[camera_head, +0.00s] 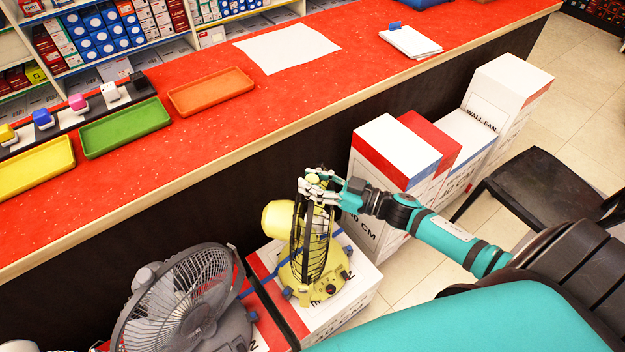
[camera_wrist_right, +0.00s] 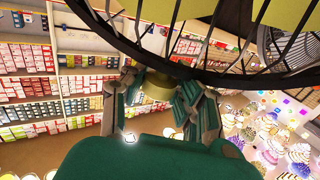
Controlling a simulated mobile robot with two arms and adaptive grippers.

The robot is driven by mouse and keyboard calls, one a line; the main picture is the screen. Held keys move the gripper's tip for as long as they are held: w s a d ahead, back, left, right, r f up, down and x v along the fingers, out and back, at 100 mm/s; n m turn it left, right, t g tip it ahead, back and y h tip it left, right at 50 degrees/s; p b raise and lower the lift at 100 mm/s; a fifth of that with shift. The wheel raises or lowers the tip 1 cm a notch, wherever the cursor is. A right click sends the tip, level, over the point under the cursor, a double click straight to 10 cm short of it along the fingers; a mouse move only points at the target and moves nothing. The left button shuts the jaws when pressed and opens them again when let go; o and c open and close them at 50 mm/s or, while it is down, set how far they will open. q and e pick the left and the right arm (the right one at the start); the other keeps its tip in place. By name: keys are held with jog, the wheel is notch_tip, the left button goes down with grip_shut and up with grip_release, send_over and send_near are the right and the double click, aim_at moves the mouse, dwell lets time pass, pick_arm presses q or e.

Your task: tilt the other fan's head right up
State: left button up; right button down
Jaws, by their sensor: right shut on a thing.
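The yellow fan (camera_head: 318,290) stands on a white and red box. Its dark wire cage (camera_head: 312,240) shows nearly edge-on and roughly upright, with the yellow motor housing (camera_head: 278,219) on its left. My right gripper (camera_head: 318,183) is shut at the top of this fan's head. In the right wrist view a small yellowish part (camera_wrist_right: 158,86) sits between the fingers, just below the black cage rim (camera_wrist_right: 185,70). The grey fan (camera_head: 185,305) stands to the left, its cage leaning back and facing partly upward. My left gripper is not in view.
A red counter (camera_head: 330,85) with a wooden edge runs behind the fans. White and red boxes (camera_head: 385,190) stand right of the yellow fan, close to my right forearm. A dark chair (camera_head: 545,190) stands farther right. Tiled floor is open between chair and boxes.

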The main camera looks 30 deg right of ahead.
jog(key=shift+a+r+p, duration=0.15)
jog(key=shift+p, duration=0.2)
jog(key=w+a+g+h+p, duration=0.1)
jog(key=p, duration=0.2)
jog(key=w+a+g+p, duration=0.1)
jog(key=a+p, duration=0.1)
jog(key=p, duration=0.2)
jog(key=shift+w+a+r+n+h, duration=0.1)
jog(key=shift+w+r+n+h, duration=0.1)
jog(key=shift+w+n+h, duration=0.15)
jog(key=shift+g+h, duration=0.6)
jog(key=shift+h, duration=0.05)
jog(key=a+f+p, duration=0.1)
jog(key=w+a+f+p, duration=0.2)
jog(key=a, duration=0.1)
jog(key=shift+w+a+f, duration=0.1)
jog(key=shift+w+f, duration=0.05)
jog(key=shift+w, duration=0.1)
jog(key=shift+f, duration=0.15)
